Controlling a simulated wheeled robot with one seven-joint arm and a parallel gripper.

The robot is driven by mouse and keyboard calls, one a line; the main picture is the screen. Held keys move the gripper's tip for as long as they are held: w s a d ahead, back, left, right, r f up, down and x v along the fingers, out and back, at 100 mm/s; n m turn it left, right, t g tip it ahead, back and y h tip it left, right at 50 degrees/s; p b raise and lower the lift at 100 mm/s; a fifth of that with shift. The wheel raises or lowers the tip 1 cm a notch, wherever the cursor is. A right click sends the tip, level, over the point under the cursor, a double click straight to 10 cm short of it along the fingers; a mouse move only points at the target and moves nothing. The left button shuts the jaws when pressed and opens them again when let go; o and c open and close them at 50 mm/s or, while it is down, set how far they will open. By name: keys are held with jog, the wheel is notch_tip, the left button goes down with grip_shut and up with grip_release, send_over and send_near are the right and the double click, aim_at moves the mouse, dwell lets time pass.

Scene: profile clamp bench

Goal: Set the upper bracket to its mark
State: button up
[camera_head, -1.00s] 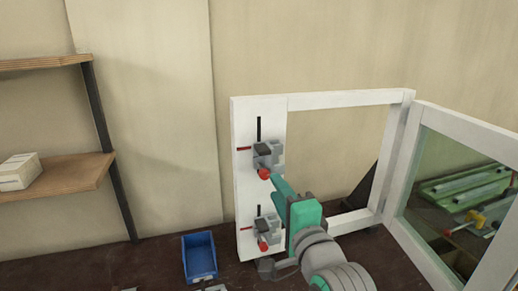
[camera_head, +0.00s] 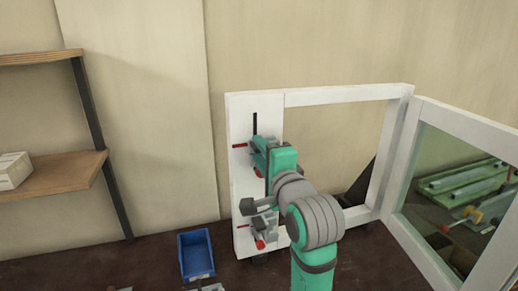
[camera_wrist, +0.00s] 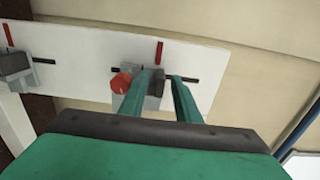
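The upper bracket (camera_wrist: 153,99) is a grey block with a dark part and a red knob (camera_wrist: 121,83), on a black slot (camera_wrist: 184,79) in a white panel (camera_wrist: 90,50). Its red mark (camera_wrist: 159,52) shows just beside it in the wrist view and at the panel's left edge in the head view (camera_head: 240,146). My gripper (camera_wrist: 161,76) is open, its green fingers reaching to both sides of the dark part, with a gap at the right finger. Contact at the left finger is unclear. In the head view my gripper (camera_head: 259,150) largely hides this bracket.
The lower bracket (camera_head: 268,225) sits below on the same panel, with its own red mark (camera_head: 244,227). A white frame (camera_head: 345,95) and a glazed door (camera_head: 408,245) stand to the right. A blue bin (camera_head: 197,256) stands on the dark bench; shelves (camera_head: 55,176) are at left.

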jog(key=shift+w, duration=1.05)
grip_shut()
jog(key=shift+a+r, duration=0.1)
jog(key=shift+r, duration=1.2)
jog(key=shift+a, duration=0.1)
grip_release()
